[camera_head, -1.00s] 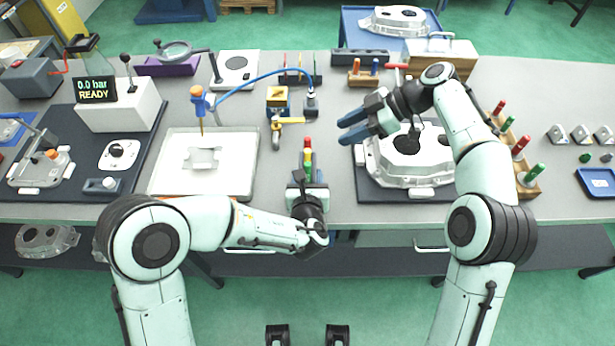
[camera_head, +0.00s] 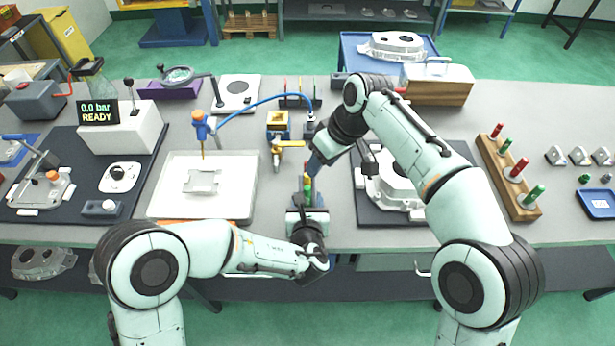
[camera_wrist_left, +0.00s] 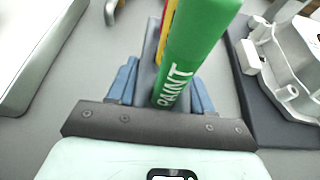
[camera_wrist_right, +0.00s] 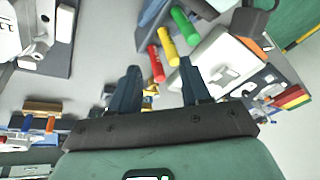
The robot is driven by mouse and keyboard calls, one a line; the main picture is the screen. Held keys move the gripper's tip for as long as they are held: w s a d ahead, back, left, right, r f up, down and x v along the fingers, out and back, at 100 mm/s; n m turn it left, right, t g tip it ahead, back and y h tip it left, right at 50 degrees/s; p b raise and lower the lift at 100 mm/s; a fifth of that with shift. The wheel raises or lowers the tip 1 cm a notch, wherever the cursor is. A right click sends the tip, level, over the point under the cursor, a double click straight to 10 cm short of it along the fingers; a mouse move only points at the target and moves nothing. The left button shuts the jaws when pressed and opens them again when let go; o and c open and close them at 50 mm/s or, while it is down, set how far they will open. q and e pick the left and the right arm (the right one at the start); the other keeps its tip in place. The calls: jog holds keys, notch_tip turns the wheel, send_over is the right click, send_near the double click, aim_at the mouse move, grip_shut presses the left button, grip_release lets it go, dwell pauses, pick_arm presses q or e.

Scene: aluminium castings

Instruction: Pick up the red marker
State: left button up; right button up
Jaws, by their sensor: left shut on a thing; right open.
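The red marker (camera_wrist_right: 155,63) stands in a row with a yellow marker (camera_wrist_right: 167,45) and a green marker (camera_wrist_right: 185,25) in a grey holder (camera_wrist_right: 147,33). In the head view the row lies at the front middle of the bench, with the red marker at the far end, partly hidden. My left gripper (camera_head: 307,208) is shut on the near end of the holder; the green marker (camera_wrist_left: 190,55) rises between its fingers. My right gripper (camera_head: 316,164) is open above the red marker. In the right wrist view the red marker appears between its fingertips (camera_wrist_right: 159,68), apparently untouched.
A white tray (camera_head: 235,208) lies left of the holder. A casting (camera_head: 398,190) on a dark mat (camera_head: 370,210) is close on the right, under my right arm. A brass valve (camera_head: 278,125) and a blue hose (camera_head: 250,102) are behind. A wooden peg rack (camera_head: 518,190) stands farther right.

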jog(key=a+r+m+t, duration=0.1)
jog(key=r+m+t+h, duration=0.1)
jog(key=m, duration=0.1)
jog(key=a+r+m+h, duration=0.1)
jog(key=shift+s+a+r+t, duration=0.25)
jog(key=shift+a+r+t, duration=0.05)
jog(key=shift+r+t, duration=0.1)
jog(key=shift+f+m, duration=0.15)
jog(key=shift+m, duration=0.25)
jog(key=x, duration=0.6)
jog(key=shift+w, duration=0.15)
jog(key=x, duration=0.5)
jog(key=shift+w+d+f, duration=0.2)
jog(key=shift+d+f, duration=0.05)
jog(key=shift+d, duration=0.1)
grip_shut()
